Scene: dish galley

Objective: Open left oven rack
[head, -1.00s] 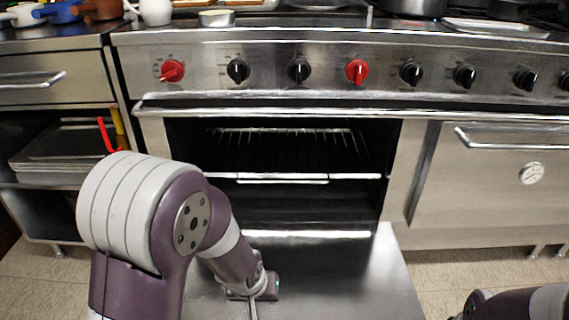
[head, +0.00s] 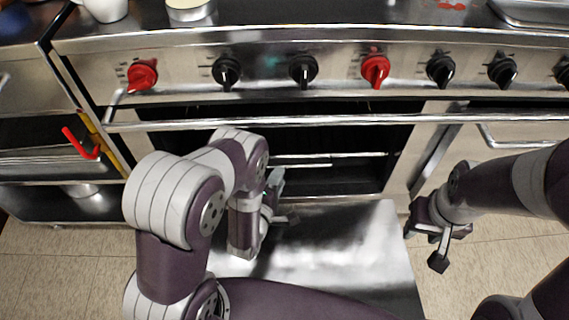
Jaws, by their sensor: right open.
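The left oven stands open, its door (head: 335,245) folded down flat in front. Inside the dark cavity, the wire rack (head: 335,156) shows as a bright front bar with a shorter bar below it; my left arm hides its left part. My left gripper (head: 279,200) is at the cavity mouth, above the door's back edge and near the rack's front. Its fingers are partly hidden, and I cannot tell whether they touch the rack. My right gripper (head: 425,243) is open and empty, beside the door's right edge.
A long oven handle bar (head: 330,121) runs above the cavity, below red and black knobs. The right oven's closed door (head: 475,155) is at the right. A shelf (head: 60,185) with trays and red and yellow handles is at the left.

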